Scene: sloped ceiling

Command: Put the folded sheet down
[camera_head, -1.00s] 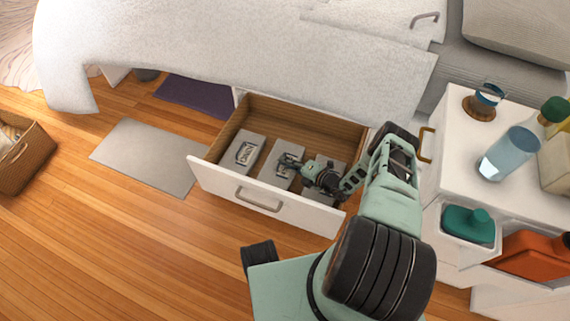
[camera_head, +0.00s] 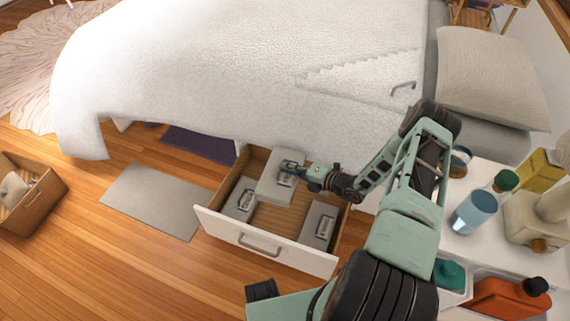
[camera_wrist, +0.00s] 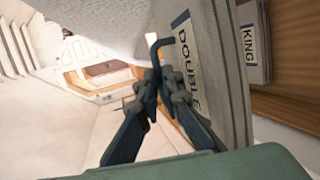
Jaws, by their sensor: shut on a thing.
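The folded sheet (camera_head: 270,187) is a thick grey block with a front label. In the wrist view it stands close at the right (camera_wrist: 232,90), and its label reads DOUBLE. My gripper (camera_head: 292,170) is shut on it at the label side and holds it raised over the back part of the open drawer (camera_head: 290,255). In the wrist view the fingers (camera_wrist: 160,78) come together beside the label; their exact contact with the sheet is partly hidden.
Two more folded sheets lie in the drawer, one at the left (camera_head: 241,199) and one at the right (camera_head: 318,226). Bare drawer floor shows between them. The white bed (camera_head: 250,80) is behind. A wicker basket (camera_head: 40,208) and grey mat (camera_head: 150,200) are left.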

